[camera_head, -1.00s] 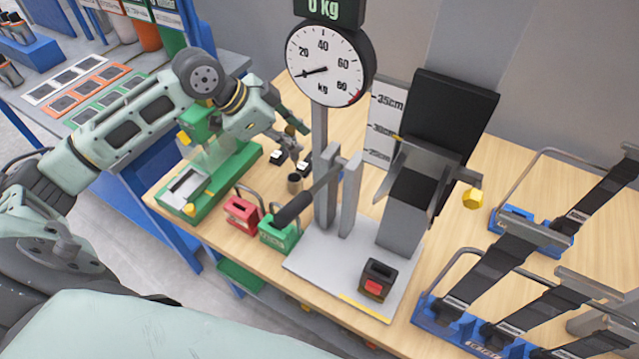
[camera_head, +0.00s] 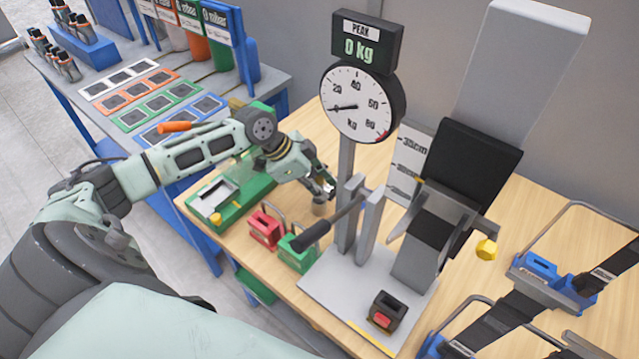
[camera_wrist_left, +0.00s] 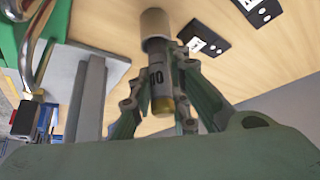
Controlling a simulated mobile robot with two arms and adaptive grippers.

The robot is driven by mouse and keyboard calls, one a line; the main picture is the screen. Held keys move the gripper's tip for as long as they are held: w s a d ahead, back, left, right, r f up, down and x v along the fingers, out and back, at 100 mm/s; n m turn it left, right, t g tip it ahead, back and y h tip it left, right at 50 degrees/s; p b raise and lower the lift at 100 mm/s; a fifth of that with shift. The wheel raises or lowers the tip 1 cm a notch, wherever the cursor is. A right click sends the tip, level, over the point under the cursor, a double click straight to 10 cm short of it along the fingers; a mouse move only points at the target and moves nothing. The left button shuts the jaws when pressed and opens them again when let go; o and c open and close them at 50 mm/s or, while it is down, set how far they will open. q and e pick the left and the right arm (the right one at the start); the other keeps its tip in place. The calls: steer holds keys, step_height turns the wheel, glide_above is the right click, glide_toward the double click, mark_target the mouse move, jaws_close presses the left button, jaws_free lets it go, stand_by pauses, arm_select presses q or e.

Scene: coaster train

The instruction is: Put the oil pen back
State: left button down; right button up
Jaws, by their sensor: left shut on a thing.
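My left gripper (camera_head: 324,187) reaches in from the left and is low over the wooden table. In the left wrist view its two fingers (camera_wrist_left: 163,76) are closed around the oil pen (camera_wrist_left: 157,80), a dark slim cylinder with pale lettering and a yellowish end. The pen's far end meets the mouth of a small grey-beige cup (camera_wrist_left: 153,24); how deep it sits in the cup cannot be told. In the head view the cup (camera_head: 321,209) stands just under the fingertips, and the pen is mostly hidden by the gripper.
A lever press (camera_head: 345,222) on a grey plate stands right of the cup, under a dial scale (camera_head: 358,102). Red (camera_head: 265,229) and green (camera_head: 297,252) padlock-like blocks stand in front. A green fixture (camera_head: 232,205) is at left. Black labelled tiles (camera_wrist_left: 205,44) lie near the cup.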

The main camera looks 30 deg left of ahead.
arm_select(q)
steer(key=shift+a+f, duration=0.1)
steer(key=c, duration=1.7)
jaws_free()
steer(key=shift+o, duration=0.2)
steer(key=shift+r, duration=0.2)
steer(key=shift+s+a+r, duration=0.1)
steer(key=shift+a+r, duration=0.1)
steer(key=shift+r, duration=0.05)
steer(key=b+v, duration=0.3)
steer(key=v, duration=0.8)
steer(key=shift+s+r, duration=0.1)
